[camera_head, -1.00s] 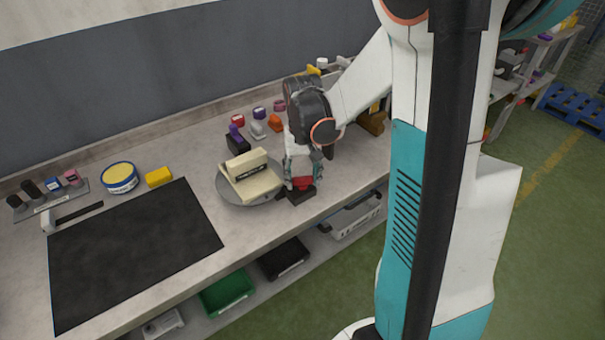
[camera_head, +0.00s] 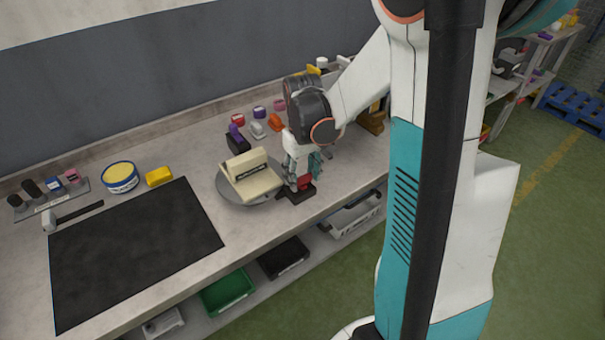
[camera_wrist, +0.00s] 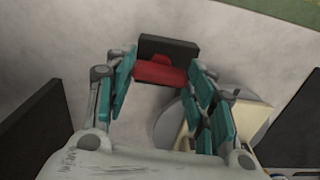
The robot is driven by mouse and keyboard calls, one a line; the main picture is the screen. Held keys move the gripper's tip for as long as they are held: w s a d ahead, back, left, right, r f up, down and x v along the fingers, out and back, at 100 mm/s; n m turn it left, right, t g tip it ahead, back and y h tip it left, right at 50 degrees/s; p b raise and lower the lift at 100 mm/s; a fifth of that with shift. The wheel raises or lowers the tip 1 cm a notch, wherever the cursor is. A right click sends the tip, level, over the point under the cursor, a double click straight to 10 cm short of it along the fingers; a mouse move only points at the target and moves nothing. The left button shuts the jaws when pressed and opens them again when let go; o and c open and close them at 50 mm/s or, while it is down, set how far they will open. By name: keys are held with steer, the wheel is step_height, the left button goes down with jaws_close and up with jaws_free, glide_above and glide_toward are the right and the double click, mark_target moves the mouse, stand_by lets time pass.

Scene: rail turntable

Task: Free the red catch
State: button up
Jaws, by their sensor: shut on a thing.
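The red catch (camera_head: 304,181) sits on a small black base (camera_head: 297,195) near the front edge of the bench, right of the grey turntable (camera_head: 232,199). My gripper (camera_wrist: 161,75) has its teal fingers on either side of the red catch (camera_wrist: 158,73) in the wrist view, shut on it. The black base (camera_wrist: 168,46) shows just beyond the catch. In the head view my gripper comes down from above and hides part of the catch.
Several small coloured pieces, including a purple-topped one (camera_head: 236,134) and an orange one (camera_head: 275,122), stand behind the turntable. A black mat (camera_head: 130,250), a yellow block (camera_head: 158,176) and a round tin (camera_head: 120,177) lie left. Bins (camera_head: 228,292) sit below the bench.

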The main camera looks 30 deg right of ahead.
steer(key=o, duration=1.1)
steer(key=shift+c, duration=0.2)
steer(key=shift+m, duration=0.3)
